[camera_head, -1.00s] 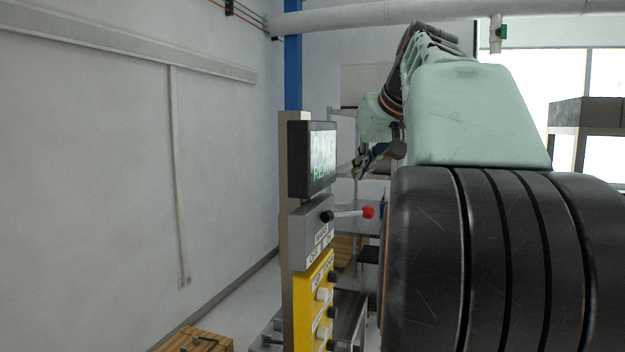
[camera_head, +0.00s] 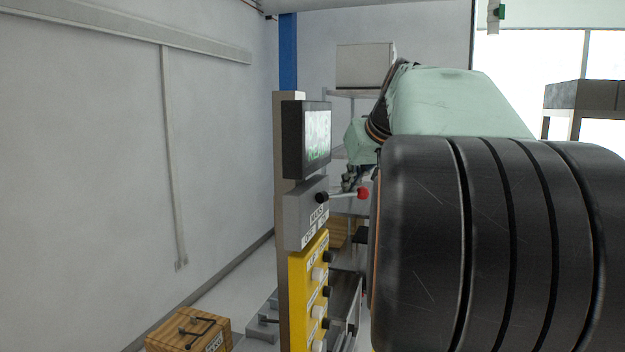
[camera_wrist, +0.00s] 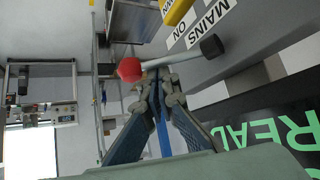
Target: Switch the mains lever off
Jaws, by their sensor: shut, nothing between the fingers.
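The mains lever is a light rod with a red knob (camera_head: 363,193) and a black pivot (camera_head: 322,198) on the grey switch box (camera_head: 298,222). In the head view it sticks out to the right; the label below reads MAINS, OFF and ON. The wrist view shows the red knob (camera_wrist: 130,69) and black pivot (camera_wrist: 211,45) beyond the fingers, with an ON label beside the rod. My gripper (camera_wrist: 156,82) is shut and empty, its tips close to the rod near the knob. I cannot tell whether they touch. In the head view my gripper (camera_head: 350,180) is partly hidden by my arm.
A screen (camera_head: 307,140) with green text is just above the lever box. A yellow panel (camera_head: 313,290) with several knobs is below it. A wooden box (camera_head: 190,330) stands at the lower left. Shelving and a white box (camera_head: 363,66) stand behind. The left wall side is open.

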